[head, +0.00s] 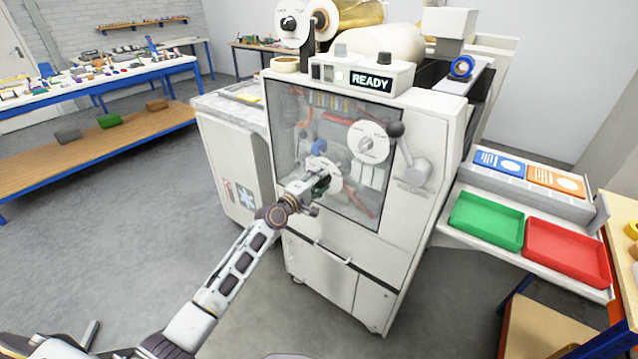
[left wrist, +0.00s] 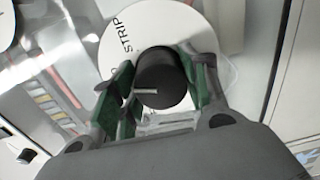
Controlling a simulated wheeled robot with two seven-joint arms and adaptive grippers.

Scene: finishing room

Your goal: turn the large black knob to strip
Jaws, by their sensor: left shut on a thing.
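The large black knob (left wrist: 163,78) sits at the middle of a white round dial (left wrist: 165,25) in the left wrist view. A white pointer line on the knob points left. The word STRIP is printed on the dial, up and left of the knob; another label lower left is partly hidden by a finger. My left gripper (left wrist: 165,92) is shut on the knob, one green-padded finger on each side. In the head view my left gripper (head: 320,184) is at the lower dial on the machine front, and the knob is mostly hidden by it.
The white machine (head: 420,200) has a second dial (head: 368,142) and a lever with a black ball (head: 396,130) right of the gripper. A display (head: 370,81) reads READY. Green (head: 487,221) and red (head: 566,252) trays stand at right. Floor at left is clear.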

